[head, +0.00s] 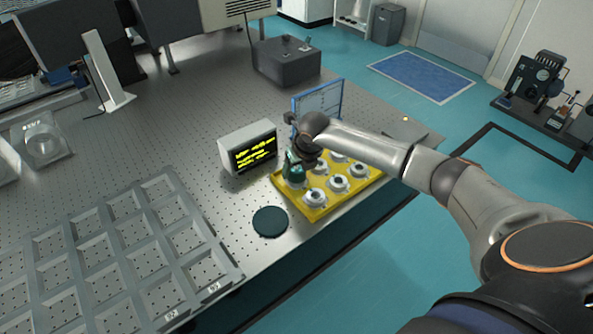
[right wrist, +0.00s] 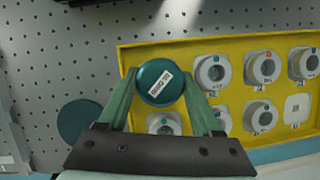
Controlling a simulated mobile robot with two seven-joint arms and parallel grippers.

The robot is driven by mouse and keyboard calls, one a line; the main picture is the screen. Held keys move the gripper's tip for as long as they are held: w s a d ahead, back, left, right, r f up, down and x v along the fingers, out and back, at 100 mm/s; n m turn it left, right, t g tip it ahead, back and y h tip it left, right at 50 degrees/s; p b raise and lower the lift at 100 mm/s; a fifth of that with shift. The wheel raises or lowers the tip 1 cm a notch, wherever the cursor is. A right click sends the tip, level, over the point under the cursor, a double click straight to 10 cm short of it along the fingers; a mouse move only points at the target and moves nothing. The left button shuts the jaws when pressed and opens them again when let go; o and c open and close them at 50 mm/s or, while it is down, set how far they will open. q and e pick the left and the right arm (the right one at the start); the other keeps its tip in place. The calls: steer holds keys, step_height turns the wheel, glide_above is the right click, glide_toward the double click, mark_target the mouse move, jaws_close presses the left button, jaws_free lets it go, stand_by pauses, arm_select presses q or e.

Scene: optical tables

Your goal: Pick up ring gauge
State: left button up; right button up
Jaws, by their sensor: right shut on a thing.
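My right gripper (right wrist: 159,88) is shut on a teal round piece (right wrist: 160,83) with a white label across its face. I cannot read the label well or tell if the piece is the ring gauge. In the head view the right gripper (head: 296,162) is over the left side of a yellow tray (head: 311,214). The tray also shows in the right wrist view (right wrist: 210,46). It holds several white round pieces with grey centres, such as one at its near edge (head: 314,197). The gripper and held piece hide part of the tray. My left gripper is out of view.
A small display box (head: 247,147) stands left of the tray, and a blue-framed panel (head: 319,101) behind it. A dark teal disc (head: 270,221) lies near the table's front edge. A grey compartment rack (head: 128,240) fills the left front. The perforated table is clear around the disc.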

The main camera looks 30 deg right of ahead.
jaws_close()
steer(key=shift+r, duration=0.1)
